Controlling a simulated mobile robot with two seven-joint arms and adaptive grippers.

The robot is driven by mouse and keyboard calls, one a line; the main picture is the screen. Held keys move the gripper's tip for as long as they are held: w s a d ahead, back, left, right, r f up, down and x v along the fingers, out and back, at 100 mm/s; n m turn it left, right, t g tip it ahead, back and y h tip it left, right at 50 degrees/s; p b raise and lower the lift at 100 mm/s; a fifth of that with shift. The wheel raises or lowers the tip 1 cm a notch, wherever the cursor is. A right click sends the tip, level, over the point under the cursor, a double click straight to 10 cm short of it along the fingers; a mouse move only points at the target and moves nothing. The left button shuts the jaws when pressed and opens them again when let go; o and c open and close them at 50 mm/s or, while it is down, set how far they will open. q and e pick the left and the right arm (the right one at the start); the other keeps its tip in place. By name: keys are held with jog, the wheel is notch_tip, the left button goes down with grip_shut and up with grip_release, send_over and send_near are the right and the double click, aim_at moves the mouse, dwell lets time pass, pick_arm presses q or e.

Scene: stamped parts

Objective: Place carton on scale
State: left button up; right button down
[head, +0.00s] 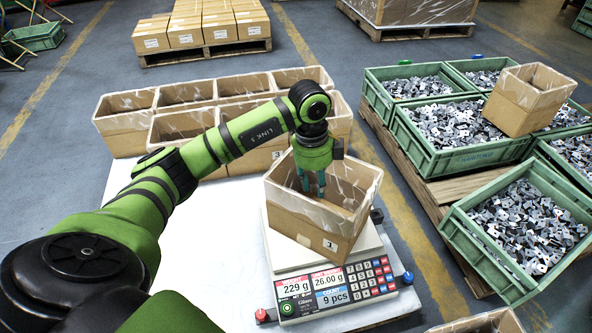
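An open brown carton (311,221) with a label marked 1 stands on the scale (388,240), turned slightly relative to it. The scale's front panel (327,285) reads 229 g, 26.00 g and 9 pcs. My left gripper (312,190) points down into the carton's open top, near its back wall. Its two fingers show with a gap between them and nothing visible in the gap. Whether a finger touches the carton wall cannot be told. The carton hides most of the scale's plate. My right gripper is not in view.
Several open cartons (125,122) stand in rows behind on the white table (232,215). Green crates of stamped parts (452,205) fill the pallet at right, with a tilted carton (521,104) on top. Another carton (480,324) shows at the bottom edge.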

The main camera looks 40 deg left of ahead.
pick_arm(q)
jog(key=s+d+r+m+t+h, duration=0.1)
jog(key=d+r+m+h, duration=0.15)
jog(key=d+h, duration=0.6)
jog(key=s+d+r+m+t+h, duration=0.1)
jog(key=s+d+r+m+h, duration=0.15)
jog(key=d, duration=1.15)
notch_tip(320, 180, up, 12)
jog(key=w+n+t+h, duration=0.2)
jog(key=n+t+h, duration=0.35)
jog(key=t, duration=0.45)
jog(key=w+a+f+n+t+y, duration=0.3)
jog(key=a+n+t+y, duration=0.55)
jog(key=n+y, duration=0.35)
jog(key=s+a+f+n+g+y, duration=0.3)
jog(key=a+f+n+g+y, duration=0.1)
jog(key=a+f+y, duration=0.3)
jog(key=s+f+g+h, duration=0.2)
jog(key=s+f+g, duration=1)
jog(key=s+f, duration=0.5)
jog(key=s, duration=0.3)
jog(key=shift+f, duration=0.4)
